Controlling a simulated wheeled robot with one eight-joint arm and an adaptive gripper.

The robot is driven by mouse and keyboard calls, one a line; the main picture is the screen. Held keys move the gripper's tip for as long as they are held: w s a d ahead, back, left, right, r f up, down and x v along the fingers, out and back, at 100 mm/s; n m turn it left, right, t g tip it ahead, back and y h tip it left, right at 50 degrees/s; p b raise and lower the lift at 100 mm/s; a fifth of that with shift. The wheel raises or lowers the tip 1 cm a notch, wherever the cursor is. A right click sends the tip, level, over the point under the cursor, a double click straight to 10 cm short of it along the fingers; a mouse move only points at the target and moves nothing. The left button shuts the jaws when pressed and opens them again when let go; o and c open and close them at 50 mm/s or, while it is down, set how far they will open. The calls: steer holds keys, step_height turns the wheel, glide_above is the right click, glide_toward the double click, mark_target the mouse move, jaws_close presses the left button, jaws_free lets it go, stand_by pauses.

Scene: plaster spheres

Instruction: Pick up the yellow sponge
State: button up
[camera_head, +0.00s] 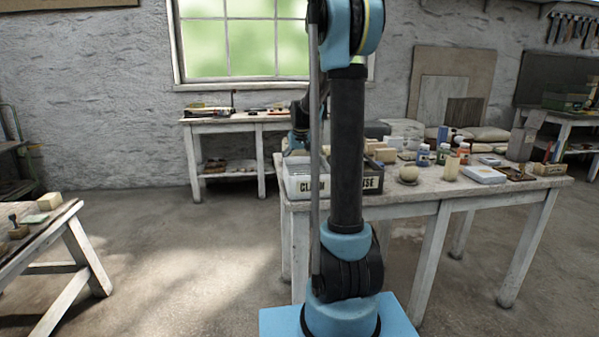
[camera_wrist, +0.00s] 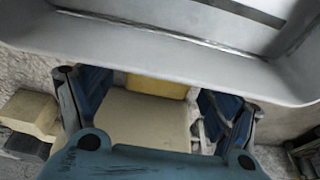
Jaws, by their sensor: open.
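In the wrist view my gripper (camera_wrist: 157,95) is open, with one blue finger on each side. A yellow block (camera_wrist: 157,86), which looks like the sponge, shows between the fingers, partly covered by a grey-white bin rim above it. A larger cream block (camera_wrist: 145,118) lies nearer, also between the fingers. I cannot tell whether either finger touches them. In the head view my gripper (camera_head: 298,141) is small, over the left end of the work table near the bins, partly hidden by my arm. The sponge is not clearly seen there.
The bin's pale wall (camera_wrist: 150,35) fills the top of the wrist view, close to the fingers. A pale yellow block (camera_wrist: 30,110) lies left. The work table (camera_head: 430,190) holds labelled bins (camera_head: 300,186), a plaster sphere (camera_head: 409,173) and several jars.

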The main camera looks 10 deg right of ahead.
steer(key=c, duration=0.8)
steer(key=shift+c, duration=0.2)
steer(key=shift+r, duration=0.1)
step_height(320, 180, up, 10)
